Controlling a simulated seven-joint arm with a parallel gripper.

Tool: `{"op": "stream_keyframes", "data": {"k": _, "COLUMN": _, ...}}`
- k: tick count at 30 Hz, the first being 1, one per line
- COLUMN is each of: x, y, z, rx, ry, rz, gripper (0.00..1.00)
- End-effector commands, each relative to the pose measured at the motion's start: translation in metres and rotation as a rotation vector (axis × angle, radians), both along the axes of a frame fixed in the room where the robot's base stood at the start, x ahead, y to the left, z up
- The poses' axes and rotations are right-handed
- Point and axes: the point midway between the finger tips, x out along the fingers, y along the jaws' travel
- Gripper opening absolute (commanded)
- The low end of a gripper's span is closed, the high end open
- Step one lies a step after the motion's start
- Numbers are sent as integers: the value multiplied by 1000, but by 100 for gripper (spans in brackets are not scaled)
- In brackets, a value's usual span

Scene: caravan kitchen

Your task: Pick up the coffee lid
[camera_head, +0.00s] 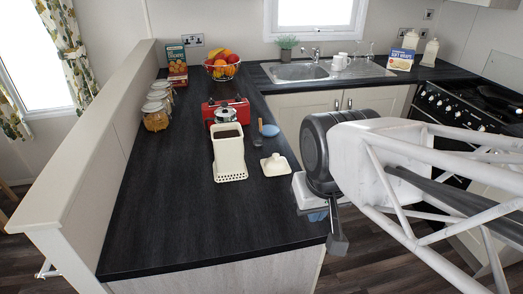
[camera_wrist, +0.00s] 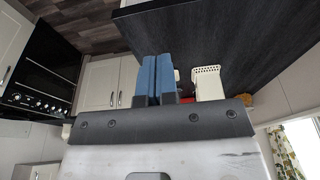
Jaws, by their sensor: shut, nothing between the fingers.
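The coffee lid (camera_head: 275,165), cream with a small knob on top, lies on the dark worktop. It is to the right of the tall cream canister (camera_head: 229,160), which stands open with a dark inside. The canister also shows in the wrist view (camera_wrist: 208,86), right of my fingers. My gripper (camera_head: 317,215) is at the worktop's right edge, to the right of the lid and apart from it, partly hidden by my arm. In the wrist view its blue fingers (camera_wrist: 155,58) are together and empty. I cannot make out the lid in that view.
A blue spoon-like item (camera_head: 269,130) lies behind the lid, beside a red stove (camera_head: 224,107) with a metal pot. Several glass jars (camera_head: 155,116) stand along the left wall. A fruit bowl (camera_head: 221,70) is at the back. The worktop's front (camera_head: 190,225) is clear.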

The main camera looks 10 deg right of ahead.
Motion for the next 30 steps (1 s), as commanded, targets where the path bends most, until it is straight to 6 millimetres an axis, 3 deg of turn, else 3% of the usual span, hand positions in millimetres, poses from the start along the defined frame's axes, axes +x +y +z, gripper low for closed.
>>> {"op": "stream_keyframes", "data": {"k": 13, "x": 0, "y": 0, "z": 0, "rx": 0, "ry": 0, "rz": 0, "gripper": 0}}
{"op": "stream_keyframes", "data": {"k": 24, "x": 0, "y": 0, "z": 0, "rx": 0, "ry": 0, "rz": 0, "gripper": 56}}
{"op": "stream_keyframes", "data": {"k": 30, "x": 0, "y": 0, "z": 0, "rx": 0, "ry": 0, "rz": 0, "gripper": 56}}
